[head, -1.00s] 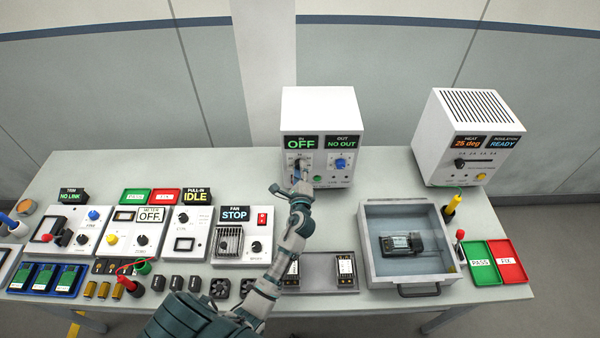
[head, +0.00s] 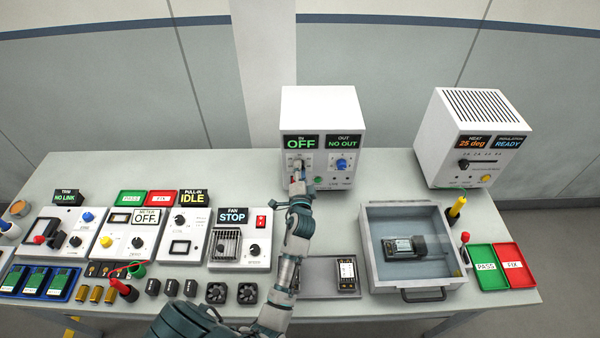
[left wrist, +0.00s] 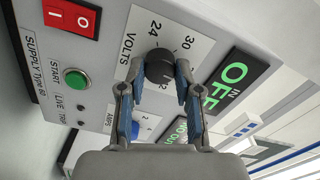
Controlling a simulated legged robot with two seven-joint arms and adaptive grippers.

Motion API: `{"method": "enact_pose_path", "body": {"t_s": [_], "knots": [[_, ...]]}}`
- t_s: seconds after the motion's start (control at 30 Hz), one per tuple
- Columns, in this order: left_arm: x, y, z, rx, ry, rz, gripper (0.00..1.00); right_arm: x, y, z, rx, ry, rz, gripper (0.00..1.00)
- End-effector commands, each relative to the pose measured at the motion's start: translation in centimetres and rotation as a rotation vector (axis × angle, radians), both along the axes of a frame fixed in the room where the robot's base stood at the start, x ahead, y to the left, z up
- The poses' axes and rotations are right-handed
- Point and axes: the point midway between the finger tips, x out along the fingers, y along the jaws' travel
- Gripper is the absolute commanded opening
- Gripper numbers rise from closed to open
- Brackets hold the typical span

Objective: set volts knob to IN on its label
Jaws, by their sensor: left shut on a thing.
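The black volts knob (left wrist: 160,66) sits on the white supply's front panel, on a white VOLTS label with 24 and 30 beside it and another number partly hidden by the gripper. My left gripper (left wrist: 153,80) is shut on this knob, one finger on each side. I cannot make out where the knob's pointer is. The supply (head: 320,112) stands at the back middle of the bench in the head view, with my left gripper (head: 298,178) at its left knob. Its IN display (left wrist: 235,82) reads OFF. My right gripper is not in view.
A blue AMPS knob (head: 341,163), a green START button (left wrist: 75,78) and a red rocker switch (left wrist: 70,16) are close by on the same panel. The bench between the supply and heater (head: 465,135) is clear.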

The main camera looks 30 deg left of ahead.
Motion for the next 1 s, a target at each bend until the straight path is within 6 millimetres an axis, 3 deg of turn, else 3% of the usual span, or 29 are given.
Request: {"method": "enact_pose_path", "body": {"t_s": [0.33, 0.9, 0.93, 1.0], "knots": [[0.13, -0.11, 0.22, -0.125, -0.082, -0.004, 0.0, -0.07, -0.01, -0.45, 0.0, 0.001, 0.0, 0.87], [0.14, -0.12, 0.35, -0.148, -0.098, -0.005, 0.0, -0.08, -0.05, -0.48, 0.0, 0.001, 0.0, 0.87], [0.14, -0.12, 0.35, -0.148, -0.098, -0.005, 0.41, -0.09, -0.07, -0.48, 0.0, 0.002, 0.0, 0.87], [0.12, -0.1, 0.31, -0.147, -0.097, -0.005, 0.58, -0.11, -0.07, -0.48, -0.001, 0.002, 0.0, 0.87]]}}
